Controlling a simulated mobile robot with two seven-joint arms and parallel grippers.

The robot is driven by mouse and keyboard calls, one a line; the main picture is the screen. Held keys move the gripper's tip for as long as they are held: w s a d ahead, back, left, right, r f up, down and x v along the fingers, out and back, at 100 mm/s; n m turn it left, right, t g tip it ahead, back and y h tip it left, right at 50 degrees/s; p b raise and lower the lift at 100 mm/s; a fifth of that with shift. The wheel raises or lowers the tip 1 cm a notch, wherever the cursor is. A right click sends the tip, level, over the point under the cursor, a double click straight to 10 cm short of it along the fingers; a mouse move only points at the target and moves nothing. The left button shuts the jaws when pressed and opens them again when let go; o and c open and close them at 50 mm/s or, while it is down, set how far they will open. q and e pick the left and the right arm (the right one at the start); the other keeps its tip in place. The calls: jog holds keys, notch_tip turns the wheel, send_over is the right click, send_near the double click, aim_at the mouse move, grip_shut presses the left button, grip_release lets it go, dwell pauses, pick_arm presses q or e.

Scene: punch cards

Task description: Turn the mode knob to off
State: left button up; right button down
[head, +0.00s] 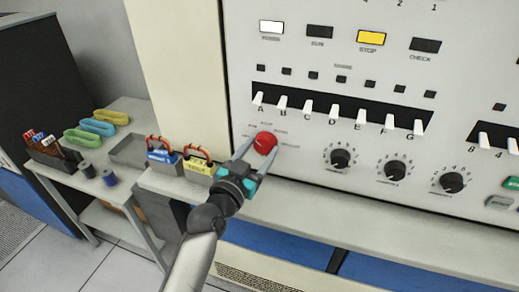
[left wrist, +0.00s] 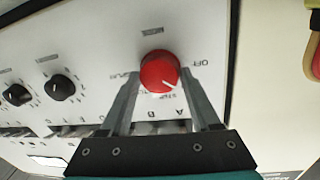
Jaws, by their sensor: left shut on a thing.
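The mode knob (head: 265,142) is a round red knob on the white panel, below the left end of the row of white lever switches. It also shows in the left wrist view (left wrist: 159,70), where its white pointer line aims to the lower right. The OFF label (left wrist: 189,61) is at the knob's upper right there, so the pointer is not aimed at it. My left gripper (head: 258,150) has its two fingers on either side of the knob, shut on it. My right gripper is not in view.
Several black knobs (head: 340,159) sit to the right on the panel. White levers (head: 308,107) stick out above. A grey ledge (head: 310,226) runs below, with blue (head: 160,157) and yellow (head: 197,165) padlock-like blocks at its left. A side table (head: 120,193) holds trays and spools.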

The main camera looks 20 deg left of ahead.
pick_arm(q)
jog(key=n, duration=0.3)
jog(key=shift+n+t+p, duration=0.3)
jog(key=shift+n+p, duration=0.1)
jog(key=n, duration=0.4)
jog(key=shift+f+n+p, duration=0.1)
jog(key=shift+n+p, duration=0.2)
jog(key=o, duration=1.4)
jog(key=shift+c, duration=0.2)
jog(key=shift+s+a+f, duration=0.1)
jog(key=shift+s+f, duration=0.05)
jog(key=shift+s, duration=0.55)
jog(key=s+a+f+b, duration=0.1)
jog(key=s, duration=1.2)
jog(key=shift+s+a, duration=0.25)
jog(key=shift+s, duration=0.1)
